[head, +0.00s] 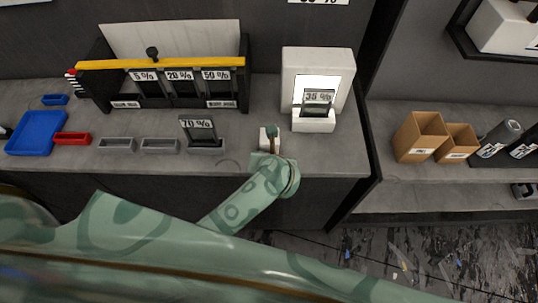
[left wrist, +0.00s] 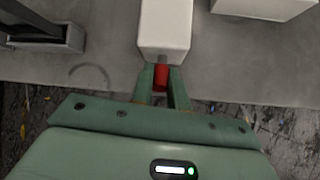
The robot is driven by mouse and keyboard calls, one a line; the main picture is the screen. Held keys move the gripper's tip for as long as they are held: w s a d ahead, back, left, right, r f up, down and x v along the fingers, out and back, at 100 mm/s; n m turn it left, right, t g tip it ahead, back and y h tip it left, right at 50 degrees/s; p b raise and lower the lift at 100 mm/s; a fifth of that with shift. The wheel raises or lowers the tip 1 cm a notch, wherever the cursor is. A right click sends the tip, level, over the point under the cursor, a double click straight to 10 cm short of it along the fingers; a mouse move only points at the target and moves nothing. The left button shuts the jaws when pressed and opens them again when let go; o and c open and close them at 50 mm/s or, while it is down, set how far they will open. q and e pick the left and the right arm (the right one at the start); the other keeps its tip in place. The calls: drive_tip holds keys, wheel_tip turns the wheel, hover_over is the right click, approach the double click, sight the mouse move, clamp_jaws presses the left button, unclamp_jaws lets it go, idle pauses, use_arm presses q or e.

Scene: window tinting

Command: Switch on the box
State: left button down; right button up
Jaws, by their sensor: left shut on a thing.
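A white light box (head: 290,75) stands at the back right of the counter, its panel lit bright white. A dark sample marked 35 % (head: 318,98) stands in front of the panel on a white base. A small white switch box (head: 263,138) sits to its front left; it is large in the left wrist view (left wrist: 165,30), with a grey stem and a red knob (left wrist: 160,77) on its near side. My left gripper (left wrist: 161,84) is shut on the red knob, one finger on each side. In the head view, my gripper partly hides the switch box. My right gripper is not visible.
A black rack (head: 101,94) with a yellow bar holds 5 %, 20 % and 50 % samples. A 70 % sample (head: 198,130) stands in a grey holder left of my gripper. Blue and red trays (head: 38,131) lie far left. Cardboard boxes (head: 418,135) stand on the right shelf.

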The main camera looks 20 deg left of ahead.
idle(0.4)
use_arm(q)
drive_tip(key=c, duration=1.4)
unclamp_jaws()
drive_tip(key=shift+o, duration=0.2)
